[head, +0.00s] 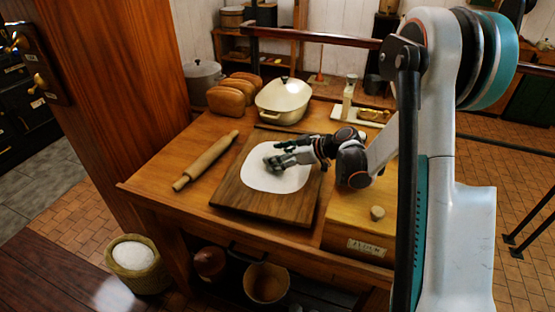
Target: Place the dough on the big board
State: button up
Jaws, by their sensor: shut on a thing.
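The big wooden board (233,193) lies on the table. A flat, pale white, rounded sheet (262,183) covers much of its middle; I cannot tell whether it is dough or something under the dough. My gripper (279,160) reaches in from the right and is low over this white area, with its fingers closed. It is shut on what I take to be the dough, which is small and hard to make out between the fingers. I cannot tell whether the held piece touches the board.
A rolling pin (206,160) lies left of the board. Bread loaves (226,99) and a lidded cream dish (284,100) stand behind. A labelled wooden box (350,238) is at the right. The table's (165,198) front left corner is clear.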

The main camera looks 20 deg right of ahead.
jog(key=o, duration=1.2)
jog(key=p+v, duration=0.3)
jog(key=v, duration=0.9)
jog(key=shift+s, duration=0.1)
